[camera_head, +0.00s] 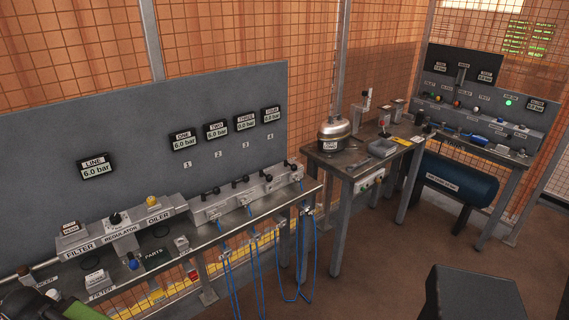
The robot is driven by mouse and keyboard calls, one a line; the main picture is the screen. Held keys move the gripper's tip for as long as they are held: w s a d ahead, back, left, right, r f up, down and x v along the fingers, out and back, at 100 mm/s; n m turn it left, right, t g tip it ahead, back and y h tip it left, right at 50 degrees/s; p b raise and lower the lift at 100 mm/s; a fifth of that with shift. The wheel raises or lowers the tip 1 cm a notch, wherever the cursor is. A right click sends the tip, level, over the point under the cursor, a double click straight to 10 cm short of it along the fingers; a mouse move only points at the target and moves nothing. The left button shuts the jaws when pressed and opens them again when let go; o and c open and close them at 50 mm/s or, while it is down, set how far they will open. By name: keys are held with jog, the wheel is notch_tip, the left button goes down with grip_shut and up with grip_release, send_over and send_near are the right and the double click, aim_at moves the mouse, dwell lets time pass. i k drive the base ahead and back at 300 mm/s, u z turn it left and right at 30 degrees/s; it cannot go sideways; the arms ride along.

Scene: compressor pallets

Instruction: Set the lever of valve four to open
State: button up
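The valve row runs along the front of the left bench, below a grey panel with small plates 1 to 4. Valve four (287,175) appears to be the rightmost, below plate 4 (270,136). Its black lever knobs are small, and I cannot tell the lever's setting. The display above plate 4 (270,115) seems to read 0.0 bar, like display three (245,122). Displays one (182,140) and two (216,130) read 6.0 bar. I cannot make out my gripper; a dark and green part at the bottom left corner may be mine.
Blue hoses (256,265) hang from the valve row. A table (343,163) with a metal pot (334,133) stands to the right. A further bench holds a blue tank (455,180) below it. A dark block (472,292) stands at the bottom right.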

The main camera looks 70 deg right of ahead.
aim_at(293, 166)
jog(key=u, duration=0.1)
jog(key=k, duration=1.25)
jog(key=z, duration=1)
jog(key=i, duration=0.5)
jog(key=u, duration=0.05)
